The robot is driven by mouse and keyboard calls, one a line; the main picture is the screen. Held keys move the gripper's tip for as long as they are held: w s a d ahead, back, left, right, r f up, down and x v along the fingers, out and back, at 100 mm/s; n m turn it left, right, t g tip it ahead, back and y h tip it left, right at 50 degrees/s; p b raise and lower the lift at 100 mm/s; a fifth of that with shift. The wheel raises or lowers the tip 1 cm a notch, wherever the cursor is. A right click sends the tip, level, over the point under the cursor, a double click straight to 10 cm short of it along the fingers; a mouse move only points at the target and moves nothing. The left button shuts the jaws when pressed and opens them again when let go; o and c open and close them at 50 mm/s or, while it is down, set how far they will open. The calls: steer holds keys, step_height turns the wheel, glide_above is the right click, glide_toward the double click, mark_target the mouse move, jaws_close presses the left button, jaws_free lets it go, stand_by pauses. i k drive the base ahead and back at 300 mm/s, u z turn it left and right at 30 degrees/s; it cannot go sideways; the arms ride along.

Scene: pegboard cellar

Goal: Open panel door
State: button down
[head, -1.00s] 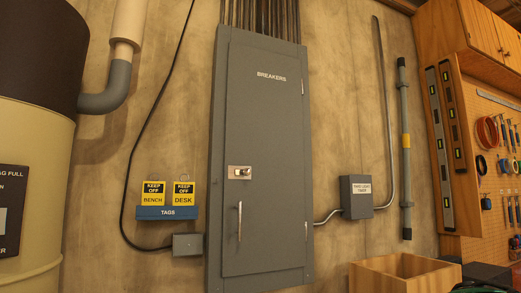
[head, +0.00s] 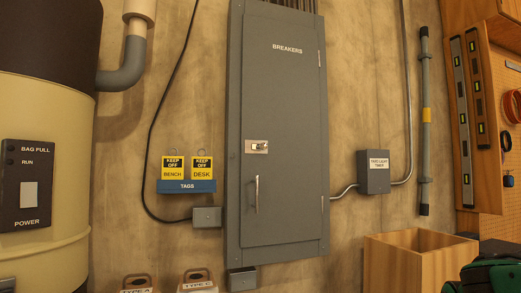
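The grey panel door (head: 285,110) is marked "BREAKERS" and sits shut in its grey wall cabinet (head: 234,120). A silver latch plate (head: 257,147) with a knob is on the door's left side. A vertical silver handle (head: 257,195) is below it. Hinges show along the door's right edge. My gripper is not in the head view, so nothing of mine is seen touching the door.
A tag rack (head: 187,186) with two yellow tags hangs left of the cabinet. A tan and black drum (head: 45,120) stands at the left. A timer box (head: 373,172) is on the wall at right. A wooden box (head: 390,262) and green object (head: 490,275) are lower right.

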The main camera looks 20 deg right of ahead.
mark_target(282, 199)
steer(key=z, duration=1.05)
steer(key=k, duration=1.1)
steer(key=u, duration=0.85)
steer(key=i, duration=1.05)
steer(key=z, duration=0.05)
